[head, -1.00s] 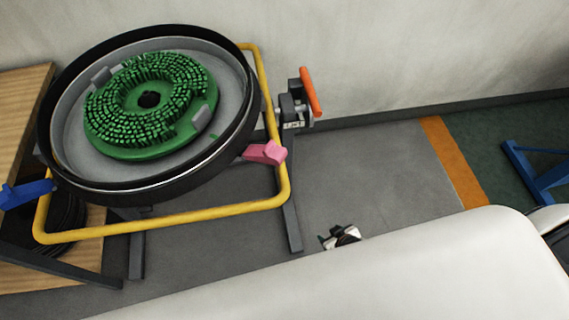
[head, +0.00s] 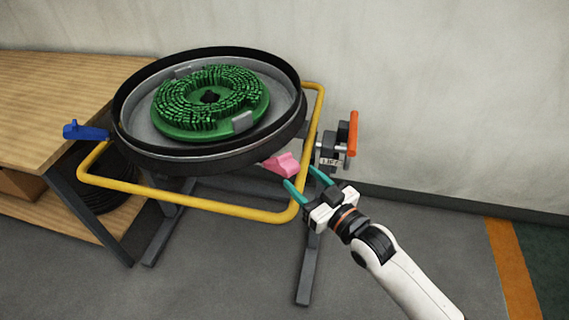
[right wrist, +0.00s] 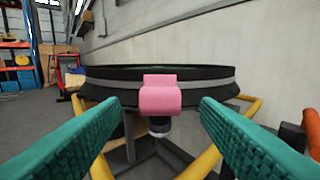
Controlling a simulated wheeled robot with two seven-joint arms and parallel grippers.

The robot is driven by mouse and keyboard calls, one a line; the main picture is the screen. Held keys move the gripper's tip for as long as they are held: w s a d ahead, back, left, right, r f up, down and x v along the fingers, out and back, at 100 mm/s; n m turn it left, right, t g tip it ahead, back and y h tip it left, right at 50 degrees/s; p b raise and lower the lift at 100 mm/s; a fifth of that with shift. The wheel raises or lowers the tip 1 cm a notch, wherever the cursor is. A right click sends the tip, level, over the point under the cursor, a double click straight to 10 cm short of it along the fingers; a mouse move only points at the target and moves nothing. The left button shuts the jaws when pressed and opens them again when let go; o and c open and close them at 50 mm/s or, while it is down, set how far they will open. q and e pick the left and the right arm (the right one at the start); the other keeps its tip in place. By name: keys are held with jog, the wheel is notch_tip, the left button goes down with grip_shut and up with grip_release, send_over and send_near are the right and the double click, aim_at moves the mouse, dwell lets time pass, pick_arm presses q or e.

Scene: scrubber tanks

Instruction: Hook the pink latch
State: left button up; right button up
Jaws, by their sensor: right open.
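The pink latch (head: 282,165) sits on the right side of the round black-rimmed tub (head: 205,160), which holds a green brush disc. In the right wrist view the pink latch (right wrist: 160,95) is straight ahead, centred between the fingers and beyond their tips. My right gripper (head: 305,177) is open with teal fingers, just to the right of the latch, and holds nothing. In the right wrist view its fingers (right wrist: 160,115) are spread wide on both sides. I cannot tell the exact gap to the latch. My left gripper does not show.
A yellow tube frame (head: 190,201) runs around the tub, passing below the latch. An orange-handled lever (head: 352,133) stands right of the gripper. A blue latch (head: 85,131) is on the tub's left side. A wooden bench (head: 60,100) stands at left. The floor at right is clear.

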aim_at(287, 164)
jog(key=x, duration=0.7)
jog(key=shift+w+a, duration=0.15)
jog(key=shift+w, duration=0.15)
jog(key=shift+c, duration=0.4)
grip_shut()
